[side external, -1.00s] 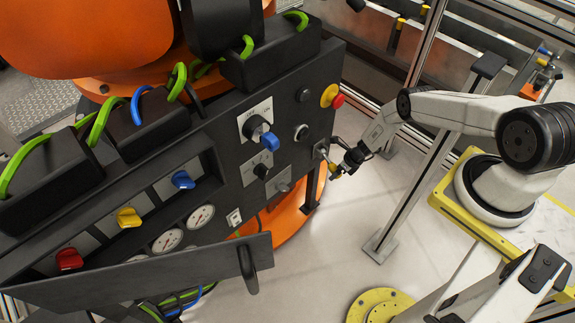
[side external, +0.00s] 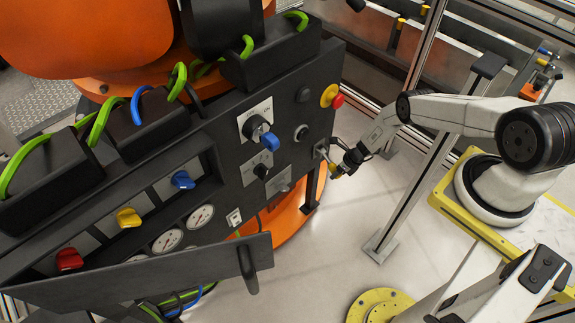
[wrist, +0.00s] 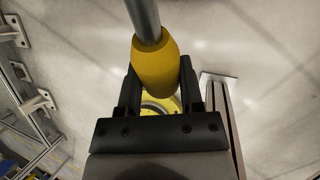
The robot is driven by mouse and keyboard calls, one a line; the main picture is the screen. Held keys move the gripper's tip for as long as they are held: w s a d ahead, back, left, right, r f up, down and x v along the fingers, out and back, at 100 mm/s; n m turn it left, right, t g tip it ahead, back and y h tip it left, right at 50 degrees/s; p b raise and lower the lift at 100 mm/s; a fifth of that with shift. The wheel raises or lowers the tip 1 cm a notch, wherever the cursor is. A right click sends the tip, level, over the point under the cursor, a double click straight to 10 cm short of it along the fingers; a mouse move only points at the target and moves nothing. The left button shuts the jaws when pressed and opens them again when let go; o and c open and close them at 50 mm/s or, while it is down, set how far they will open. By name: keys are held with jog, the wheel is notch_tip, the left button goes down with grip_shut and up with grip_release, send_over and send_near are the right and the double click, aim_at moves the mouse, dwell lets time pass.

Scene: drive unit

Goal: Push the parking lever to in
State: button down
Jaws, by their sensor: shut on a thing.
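The parking lever is a metal rod with a yellow grip (side external: 336,172), standing out from the lower right part of the dark panel. In the wrist view the yellow grip (wrist: 155,65) is large, with the grey rod running up out of the picture. My gripper (side external: 345,168) is at the lever's outer end. In the wrist view my gripper (wrist: 158,92) has its two black fingers on either side of the yellow grip, shut on it. The far end of the grip is partly hidden between the fingers.
The panel (side external: 225,135) carries a blue rotary knob (side external: 269,141), a red button on a yellow base (side external: 332,96) and several coloured handles to the left. A metal frame post (side external: 412,190) stands close to the right of my gripper. Open floor lies below.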

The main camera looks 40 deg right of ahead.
jog(key=shift+r, duration=0.15)
jog(key=shift+s+a+r+m+g, duration=0.15)
jog(key=shift+s+r+g, duration=0.1)
jog(key=shift+r+g, duration=0.45)
jog(key=shift+s+d+r+m+g, duration=0.15)
jog(key=shift+s+r+g, duration=0.2)
jog(key=shift+g, duration=0.55)
jog(key=shift+w+a, duration=0.1)
jog(key=shift+c, duration=1.2)
grip_release()
jog(key=shift+r, duration=0.15)
jog(key=v, duration=0.7)
jog(key=shift+r, duration=0.3)
